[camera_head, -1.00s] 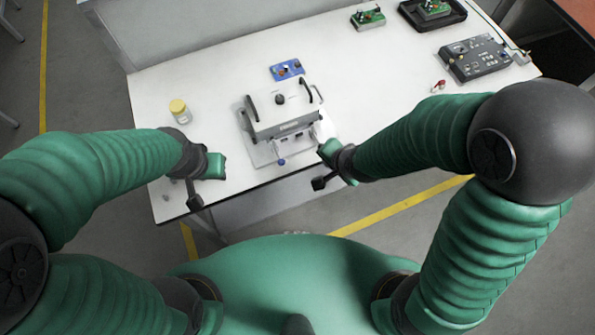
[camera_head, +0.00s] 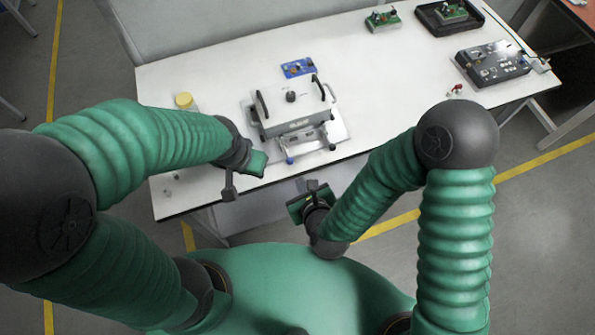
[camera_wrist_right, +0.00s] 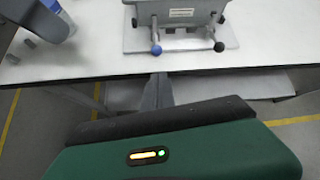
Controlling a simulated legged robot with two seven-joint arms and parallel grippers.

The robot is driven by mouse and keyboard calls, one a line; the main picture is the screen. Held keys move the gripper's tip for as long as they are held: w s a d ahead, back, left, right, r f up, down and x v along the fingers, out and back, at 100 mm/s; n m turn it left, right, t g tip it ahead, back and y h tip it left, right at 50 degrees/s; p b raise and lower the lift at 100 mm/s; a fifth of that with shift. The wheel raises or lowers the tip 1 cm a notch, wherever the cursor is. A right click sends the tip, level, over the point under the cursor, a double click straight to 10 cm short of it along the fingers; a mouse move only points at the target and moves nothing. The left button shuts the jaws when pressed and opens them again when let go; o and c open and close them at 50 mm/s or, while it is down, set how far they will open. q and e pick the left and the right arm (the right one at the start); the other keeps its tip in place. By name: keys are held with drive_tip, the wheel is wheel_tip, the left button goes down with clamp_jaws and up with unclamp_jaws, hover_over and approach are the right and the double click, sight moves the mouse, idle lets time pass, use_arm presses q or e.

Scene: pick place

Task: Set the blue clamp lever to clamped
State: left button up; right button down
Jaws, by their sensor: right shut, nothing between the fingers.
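The blue clamp lever (camera_wrist_right: 156,48) is a short metal rod with a blue ball knob. It points down and toward me at the front left of the grey fixture (camera_head: 290,110); its knob also shows in the head view (camera_head: 290,161). A similar lever with a black knob (camera_wrist_right: 219,46) is at the front right. My right gripper (camera_head: 300,207) is shut and empty, in front of the table edge and apart from the fixture. My left gripper (camera_head: 258,164) is over the table's front edge, left of the blue knob; its fingers are not clear.
A yellow-lidded jar (camera_head: 184,100) stands behind my left arm. A blue circuit board (camera_head: 298,68) lies behind the fixture. A black control box (camera_head: 493,62), green boards (camera_head: 382,20) and a dark tray (camera_head: 428,14) are at the right. The table (camera_head: 390,90) right of the fixture is mostly clear.

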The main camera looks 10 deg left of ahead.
sight(295, 170)
drive_tip(key=x, duration=1)
drive_tip(key=shift+r, duration=0.15)
